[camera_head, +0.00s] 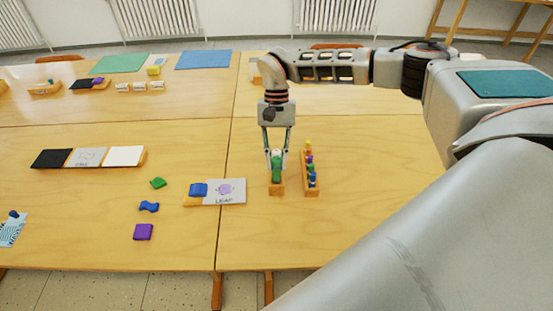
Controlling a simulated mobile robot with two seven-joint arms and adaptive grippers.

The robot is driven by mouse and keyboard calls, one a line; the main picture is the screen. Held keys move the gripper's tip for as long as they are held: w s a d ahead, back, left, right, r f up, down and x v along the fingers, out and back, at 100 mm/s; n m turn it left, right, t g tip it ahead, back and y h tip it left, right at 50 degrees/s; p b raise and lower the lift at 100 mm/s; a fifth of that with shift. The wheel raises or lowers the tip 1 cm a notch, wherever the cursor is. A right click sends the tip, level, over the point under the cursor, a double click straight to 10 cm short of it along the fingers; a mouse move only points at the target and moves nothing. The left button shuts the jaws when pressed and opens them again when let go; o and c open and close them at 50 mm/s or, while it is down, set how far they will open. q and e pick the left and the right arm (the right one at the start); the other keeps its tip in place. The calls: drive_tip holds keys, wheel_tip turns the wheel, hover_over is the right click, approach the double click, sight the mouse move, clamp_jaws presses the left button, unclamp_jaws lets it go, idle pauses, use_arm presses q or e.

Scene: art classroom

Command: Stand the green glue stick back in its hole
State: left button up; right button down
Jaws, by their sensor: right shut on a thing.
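The green glue stick (276,172) is upright between the fingers of my right gripper (277,165), which points straight down. The gripper is shut on it. The glue stick is over a small wooden block (276,188) near the middle of the table. Whether its lower end is in a hole or just above the block cannot be told, as the holes are hidden. My left gripper is not in view.
A wooden rack (312,190) with several coloured pieces stands close to the right. A card marked LEAF (230,196) with a blue piece (198,189) lies to the left. Farther left are green (158,183), blue (149,206) and purple (143,232) pieces. The table right of the rack is clear.

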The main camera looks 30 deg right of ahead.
drive_tip(key=shift+f, duration=0.15)
idle(0.8)
drive_tip(key=shift+f, duration=1.25)
idle(2.0)
drive_tip(key=c, duration=1.8)
unclamp_jaws()
drive_tip(key=shift+o, duration=1.1)
drive_tip(key=shift+p, duration=0.3)
